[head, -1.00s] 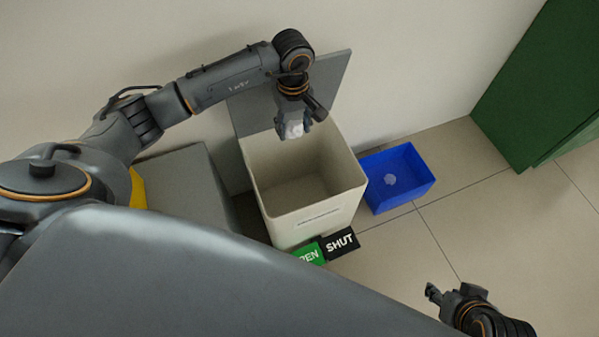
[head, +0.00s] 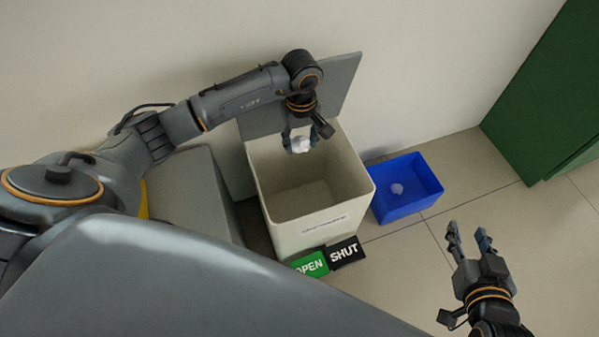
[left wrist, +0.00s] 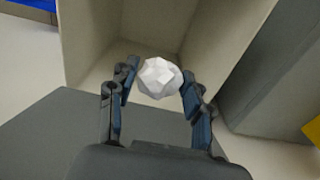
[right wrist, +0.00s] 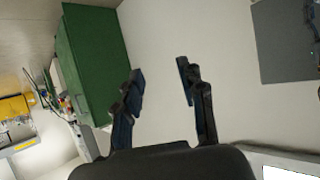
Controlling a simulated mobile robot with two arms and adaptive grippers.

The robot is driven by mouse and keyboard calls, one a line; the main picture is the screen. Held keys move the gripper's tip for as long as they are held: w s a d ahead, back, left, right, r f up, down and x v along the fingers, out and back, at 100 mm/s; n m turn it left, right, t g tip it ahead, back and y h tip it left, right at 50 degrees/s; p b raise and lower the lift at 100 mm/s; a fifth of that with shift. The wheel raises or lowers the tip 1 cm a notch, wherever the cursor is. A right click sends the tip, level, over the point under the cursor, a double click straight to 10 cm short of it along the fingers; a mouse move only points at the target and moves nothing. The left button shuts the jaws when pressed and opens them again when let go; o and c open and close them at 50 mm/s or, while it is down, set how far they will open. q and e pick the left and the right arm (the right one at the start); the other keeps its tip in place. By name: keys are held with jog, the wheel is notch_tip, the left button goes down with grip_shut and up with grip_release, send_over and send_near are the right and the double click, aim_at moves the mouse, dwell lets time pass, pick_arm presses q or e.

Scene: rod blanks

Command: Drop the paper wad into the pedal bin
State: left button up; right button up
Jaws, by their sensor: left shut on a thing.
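The white paper wad (head: 300,145) is between the fingers of my left gripper (head: 301,137), which is shut on it. It also shows in the left wrist view (left wrist: 159,78). The gripper is over the mouth of the cream pedal bin (head: 318,228), near its back edge. The bin's grey lid (head: 345,88) stands raised behind it. A green OPEN pedal (head: 310,264) and a black SHUT pedal (head: 346,252) are at the bin's front foot. My right gripper (head: 468,236) is open and empty, low at the right over the floor.
A blue tray (head: 425,202) with a small pale wad (head: 397,189) in it is on the floor right of the bin. A green cabinet (head: 545,95) stands at the far right. A grey box (head: 190,190) is left of the bin. The tiled floor at right is clear.

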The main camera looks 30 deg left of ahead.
pick_arm(q)
jog(key=shift+f+b, duration=0.35)
jog(key=shift+f, duration=0.45)
pick_arm(e)
jog(key=shift+w+a+r+t+y, duration=0.2)
jog(key=shift+w+r+t, duration=0.25)
jog(key=shift+r, duration=0.25)
jog(key=shift+w+a+r+t+y, duration=0.1)
jog(key=shift+w+a+r+t, duration=0.2)
jog(key=shift+r, duration=0.35)
jog(key=shift+w+a+r+t+y, duration=0.1)
jog(key=shift+w+r+t, duration=0.3)
jog(key=shift+r+t, duration=0.25)
pick_arm(q)
jog(key=o, duration=0.8)
jog(key=shift+o, duration=0.2)
jog(key=shift+r, duration=0.1)
pick_arm(e)
jog(key=shift+r, duration=0.1)
